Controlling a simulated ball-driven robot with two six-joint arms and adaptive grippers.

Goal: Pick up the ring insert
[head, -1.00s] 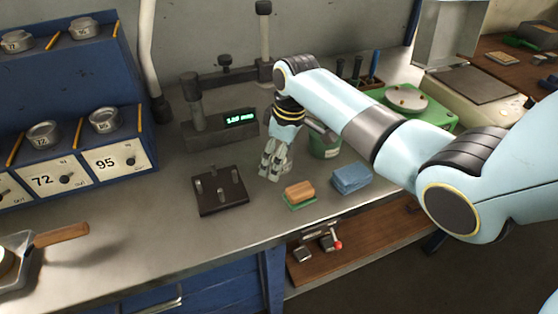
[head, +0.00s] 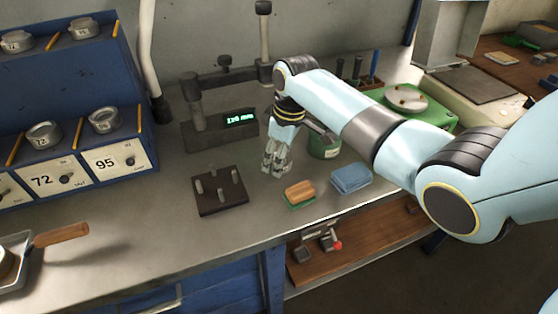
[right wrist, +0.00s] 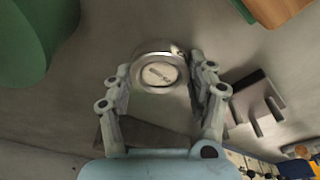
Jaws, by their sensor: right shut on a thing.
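The ring insert (right wrist: 158,72), a short round silver metal piece with a pale marked top face, sits between the fingertips of my right gripper in the right wrist view. My right gripper (head: 275,170) is shut on it, with a finger at each side. In the head view the gripper points down over the bench between the peg block and the green tin, and its fingers hide the insert. Whether the insert touches the bench is hard to tell. My left gripper is not in view.
A dark peg block (head: 220,195) lies left of the gripper. A tan-and-green sponge (head: 299,193), a blue cloth (head: 351,179) and a green tin (head: 324,148) are close on the right. A gauge with a lit display (head: 240,119) stands behind. Bench in front is clear.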

